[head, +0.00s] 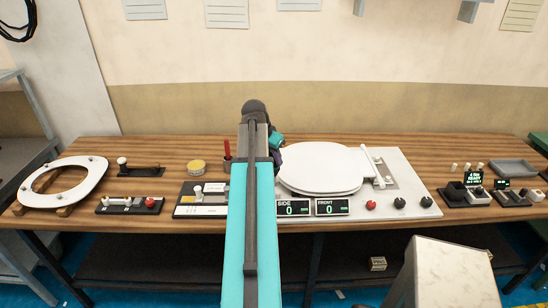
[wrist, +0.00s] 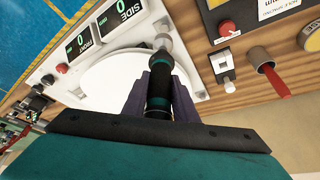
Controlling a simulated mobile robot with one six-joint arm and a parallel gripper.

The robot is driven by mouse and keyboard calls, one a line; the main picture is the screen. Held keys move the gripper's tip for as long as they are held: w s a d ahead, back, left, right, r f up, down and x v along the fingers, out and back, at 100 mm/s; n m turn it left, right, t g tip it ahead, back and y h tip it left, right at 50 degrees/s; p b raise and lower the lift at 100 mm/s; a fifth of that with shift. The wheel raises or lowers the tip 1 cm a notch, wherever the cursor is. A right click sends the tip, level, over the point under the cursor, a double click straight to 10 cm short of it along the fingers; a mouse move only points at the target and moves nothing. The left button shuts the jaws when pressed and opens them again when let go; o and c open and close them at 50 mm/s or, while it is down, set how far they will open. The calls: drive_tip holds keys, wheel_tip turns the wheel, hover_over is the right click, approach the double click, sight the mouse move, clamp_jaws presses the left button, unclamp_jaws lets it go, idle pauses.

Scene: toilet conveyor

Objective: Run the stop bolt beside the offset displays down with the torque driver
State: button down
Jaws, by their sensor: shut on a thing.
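My gripper (wrist: 165,88) is shut on the torque driver (wrist: 158,97), a black and teal cylinder, between two dark purple fingers. The driver's grey nose points toward the panel edge beside the SIDE display (wrist: 121,13). A pale metal round part (wrist: 163,27) shows just past the nose; I cannot tell whether it is the stop bolt or whether they touch. In the head view the SIDE display (head: 294,208) and FRONT display (head: 332,207) read 0. My arm hides the area left of the SIDE display. A bit of the teal driver (head: 277,140) shows behind the arm.
A white toilet lid (head: 325,168) lies on the grey panel, right of my gripper. Red and black knobs (head: 371,205) stand at its front edge. A red-handled tool in a cup (head: 227,152) stands close left of my arm. A seat ring (head: 60,185) lies far left.

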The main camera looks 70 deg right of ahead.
drive_tip(key=shift+f+b, duration=1.25)
drive_tip(key=shift+f, duration=1.15)
drive_tip(key=shift+f+b, duration=0.45)
drive_tip(key=shift+f, duration=0.4)
drive_tip(key=shift+a+f+b, duration=0.2)
drive_tip(key=shift+f+b, duration=0.1)
drive_tip(key=shift+f, duration=0.3)
idle(2.0)
drive_tip(key=shift+d+r, duration=0.1)
drive_tip(key=shift+r, duration=0.05)
idle(1.9)
